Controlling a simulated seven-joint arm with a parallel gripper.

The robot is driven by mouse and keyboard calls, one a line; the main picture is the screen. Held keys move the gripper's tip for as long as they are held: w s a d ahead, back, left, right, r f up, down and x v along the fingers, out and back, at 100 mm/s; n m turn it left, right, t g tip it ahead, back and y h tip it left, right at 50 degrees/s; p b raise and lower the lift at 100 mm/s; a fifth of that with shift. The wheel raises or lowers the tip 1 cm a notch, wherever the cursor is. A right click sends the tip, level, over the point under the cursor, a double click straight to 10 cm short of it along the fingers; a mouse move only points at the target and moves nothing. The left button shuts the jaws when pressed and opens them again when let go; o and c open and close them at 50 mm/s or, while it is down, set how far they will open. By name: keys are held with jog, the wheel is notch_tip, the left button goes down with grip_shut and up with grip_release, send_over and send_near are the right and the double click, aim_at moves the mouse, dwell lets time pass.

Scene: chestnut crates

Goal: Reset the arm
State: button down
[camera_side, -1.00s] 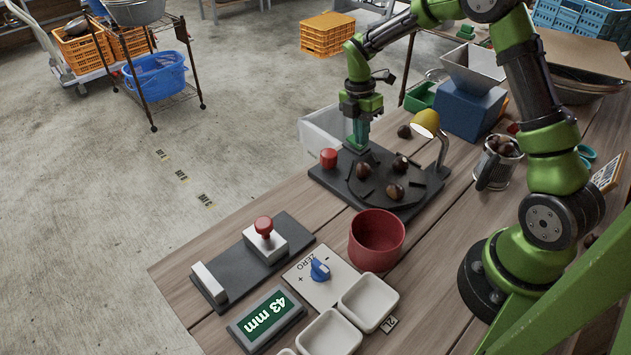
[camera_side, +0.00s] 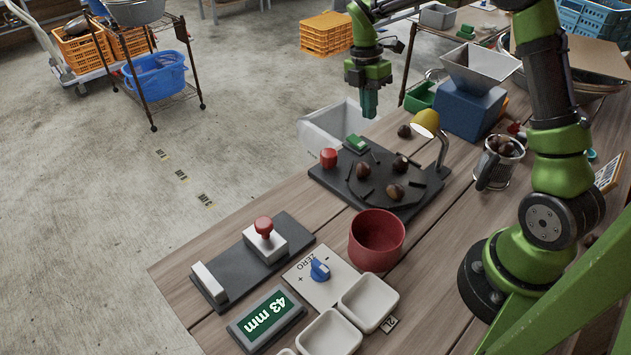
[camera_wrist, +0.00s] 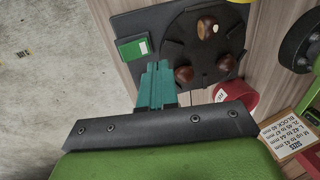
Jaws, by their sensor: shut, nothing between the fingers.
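My gripper (camera_side: 370,103) is shut and empty, with teal fingers pointing down. It hangs in the air above the far end of a dark sorting board (camera_side: 328,178). In the wrist view the fingers (camera_wrist: 158,70) point toward the same board (camera_wrist: 120,25). A green block or button (camera_side: 356,143) sits on the board below the gripper; it also shows in the wrist view (camera_wrist: 133,48). Several brown chestnuts, such as one chestnut (camera_side: 395,191), lie on the board's round plate.
A red knob (camera_side: 328,158) stands at the board's left edge and a yellow lamp (camera_side: 426,121) at its right. A red cup (camera_side: 376,240), white trays (camera_side: 369,301) and a 43 mm display (camera_side: 266,318) are nearer. A white bin (camera_side: 335,125) stands behind the board.

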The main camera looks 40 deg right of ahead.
notch_tip(320, 180, up, 5)
jog(key=s, duration=0.1)
jog(key=s+a+r+m+t+y, duration=0.1)
jog(key=s+a+r+m+t, duration=0.2)
jog(key=s+a+m, duration=0.3)
jog(key=s+a+r+m+t+y, duration=0.1)
jog(key=s+a+r+m+t, duration=0.3)
jog(key=s+m, duration=0.7)
jog(key=a+m+t, duration=0.2)
jog(key=a+m, duration=0.1)
jog(key=m, duration=0.1)
jog(key=shift+s+m, duration=0.2)
jog(key=shift+m, duration=0.2)
